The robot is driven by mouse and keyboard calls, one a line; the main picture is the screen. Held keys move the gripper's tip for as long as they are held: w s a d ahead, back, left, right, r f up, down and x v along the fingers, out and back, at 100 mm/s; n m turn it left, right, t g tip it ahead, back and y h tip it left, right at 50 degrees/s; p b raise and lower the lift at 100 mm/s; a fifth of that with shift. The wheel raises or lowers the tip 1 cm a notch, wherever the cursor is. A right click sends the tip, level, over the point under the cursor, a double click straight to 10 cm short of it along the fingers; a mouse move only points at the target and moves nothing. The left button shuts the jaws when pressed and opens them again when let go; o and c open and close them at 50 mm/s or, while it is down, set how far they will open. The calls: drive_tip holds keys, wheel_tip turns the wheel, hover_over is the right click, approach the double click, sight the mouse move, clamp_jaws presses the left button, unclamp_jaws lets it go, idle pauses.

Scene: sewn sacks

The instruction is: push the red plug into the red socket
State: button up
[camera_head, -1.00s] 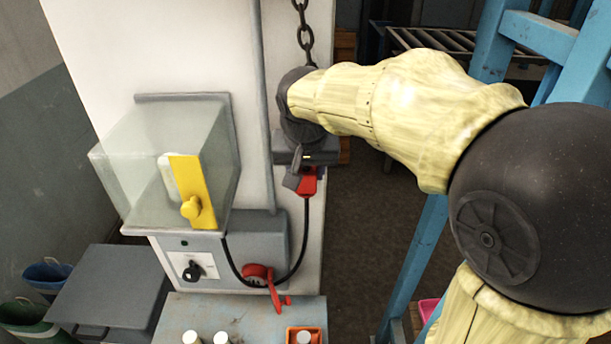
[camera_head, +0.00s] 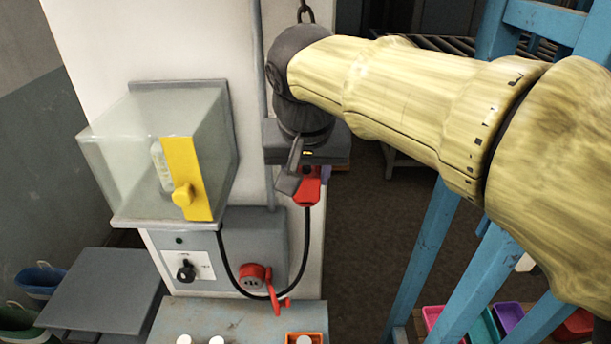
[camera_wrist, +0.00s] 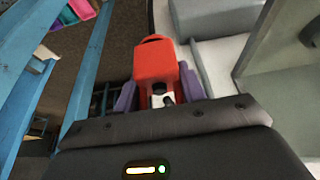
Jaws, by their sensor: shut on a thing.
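The red plug (camera_head: 307,190) hangs below my gripper (camera_head: 304,180) in the head view, with a black cable running down from it. In the wrist view the red plug (camera_wrist: 156,62) sits between the two purple finger pads of my gripper (camera_wrist: 158,92), which is shut on it. The red socket (camera_head: 252,278) is on the front of the grey box, low and left of the plug, with its round face open and a red lever-like lid (camera_head: 272,290) hanging beside it. The plug is apart from the socket, above it and to the right.
A clear box with a yellow handle plate (camera_head: 187,180) stands above the grey box. A black knob (camera_head: 186,271) is left of the socket. The cable loops in front of the socket. A bench (camera_head: 235,316) lies below, and a blue frame (camera_head: 425,250) stands at right.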

sight(306, 169)
wheel_tip(306, 169, up, 11)
drive_tip(key=shift+r, duration=0.15)
idle(0.9)
